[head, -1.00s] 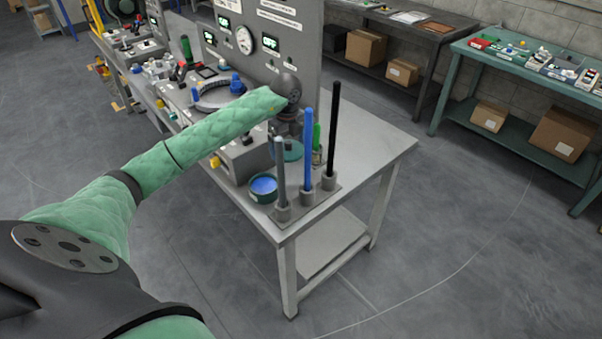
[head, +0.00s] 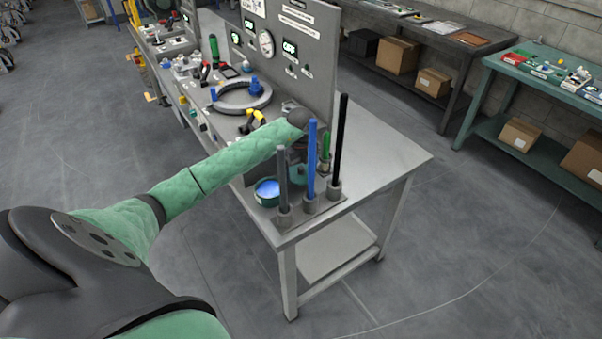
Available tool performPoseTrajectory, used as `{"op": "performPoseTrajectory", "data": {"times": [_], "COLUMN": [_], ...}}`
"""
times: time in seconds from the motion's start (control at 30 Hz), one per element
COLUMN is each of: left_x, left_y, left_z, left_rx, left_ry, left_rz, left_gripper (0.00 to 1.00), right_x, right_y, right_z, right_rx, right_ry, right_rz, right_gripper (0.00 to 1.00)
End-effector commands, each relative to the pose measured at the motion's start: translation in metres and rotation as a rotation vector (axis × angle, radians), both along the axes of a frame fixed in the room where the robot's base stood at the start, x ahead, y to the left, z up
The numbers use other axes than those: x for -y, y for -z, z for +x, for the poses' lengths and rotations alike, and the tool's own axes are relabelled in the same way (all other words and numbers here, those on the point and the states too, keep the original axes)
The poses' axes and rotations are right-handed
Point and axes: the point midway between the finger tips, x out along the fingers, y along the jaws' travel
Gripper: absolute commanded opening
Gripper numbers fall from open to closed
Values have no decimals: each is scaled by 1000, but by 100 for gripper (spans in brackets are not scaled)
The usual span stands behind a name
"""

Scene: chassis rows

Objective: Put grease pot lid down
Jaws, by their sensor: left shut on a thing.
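The grease pot (head: 267,194) is a small round teal pot, open, with blue grease inside. It stands on the near end of the grey bench (head: 388,160). The teal lid (head: 299,175) is off the pot, just behind and to its right, partly hidden by the upright rods. My left gripper (head: 299,164) points down and is shut on the lid, with its fingers mostly hidden behind the rods. The lid is at or close to the bench top; I cannot tell if it touches. My right gripper is not in view.
Grey (head: 283,180), blue (head: 311,160) and black (head: 341,140) rods stand upright in holders at the near corner, close to my gripper. A green-handled tool (head: 326,148) stands behind them. A grey ring (head: 241,96) and an upright panel (head: 300,50) are farther back. The bench's right side is clear.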

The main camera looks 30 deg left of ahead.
Motion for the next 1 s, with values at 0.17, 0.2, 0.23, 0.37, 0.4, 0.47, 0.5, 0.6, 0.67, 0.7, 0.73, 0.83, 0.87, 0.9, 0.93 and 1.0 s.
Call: {"op": "performPoseTrajectory", "data": {"times": [0.17,0.2,0.23,0.37,0.4,0.47,0.5,0.6,0.67,0.7,0.73,0.83,0.87,0.9,0.93,1.0], "left_x": [0,1,1,0,0,0,0,0,0,0,0,0,0,0,0,0], "left_y": [20,23,24,28,28,28,28,29,30,31,30,30,30,30,30,29], "left_z": [-1,-1,-1,0,0,0,0,0,0,0,0,0,0,0,0,0], "left_rx": [-3,-3,-3,0,0,0,-1,-1,-1,-1,-1,-1,-1,-1,-1,-1], "left_ry": [-2,-1,0,0,0,0,0,0,0,0,0,0,0,0,0,0], "left_rz": [-1,-1,-1,-1,-1,-1,-1,-1,0,0,0,-1,-1,-1,-1,-1], "left_gripper": [70,70,70,70,70,70,70,70,70,70,97,100,100,100,100,100], "right_x": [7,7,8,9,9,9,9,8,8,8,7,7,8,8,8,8], "right_y": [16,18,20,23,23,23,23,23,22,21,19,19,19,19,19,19], "right_z": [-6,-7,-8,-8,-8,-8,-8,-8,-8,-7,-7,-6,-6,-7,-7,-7], "right_rx": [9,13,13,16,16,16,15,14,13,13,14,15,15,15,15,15], "right_ry": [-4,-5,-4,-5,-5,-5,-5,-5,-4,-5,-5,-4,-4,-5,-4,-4], "right_rz": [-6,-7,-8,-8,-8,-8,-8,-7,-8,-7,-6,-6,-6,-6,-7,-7], "right_gripper": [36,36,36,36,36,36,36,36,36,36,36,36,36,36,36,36]}}
